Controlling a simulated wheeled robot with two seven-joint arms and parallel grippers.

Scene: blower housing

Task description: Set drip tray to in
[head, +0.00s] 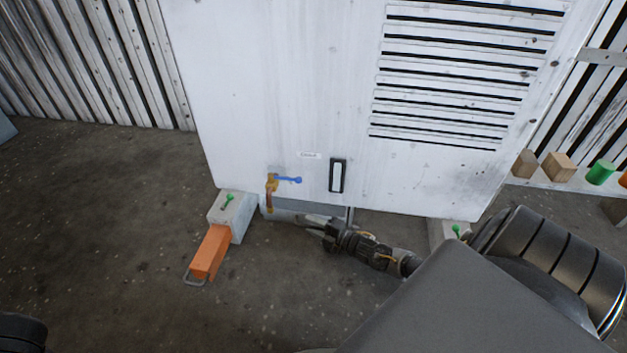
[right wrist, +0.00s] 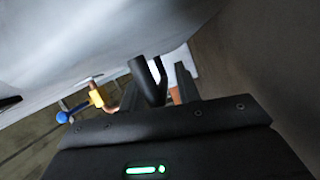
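A pale grey piece, which looks like the drip tray (head: 282,215), shows under the lower edge of the white housing (head: 270,100), below the brass valve (head: 271,184). How far it sits in cannot be told. My right gripper (head: 318,226) is low under the housing, just right of this piece, its fingers pointing left. In the right wrist view, the fingers (right wrist: 158,90) stand apart with a dark bar (right wrist: 150,80) between them; I cannot tell whether they touch it. My left gripper is not in view.
The valve has a blue lever (head: 290,180). An orange piece with a wire handle (head: 211,252) juts forward from a pale block (head: 233,215) at the housing's left corner. A black handle (head: 337,175) is on the panel. Open floor lies left; a shelf with blocks (head: 559,167) is at right.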

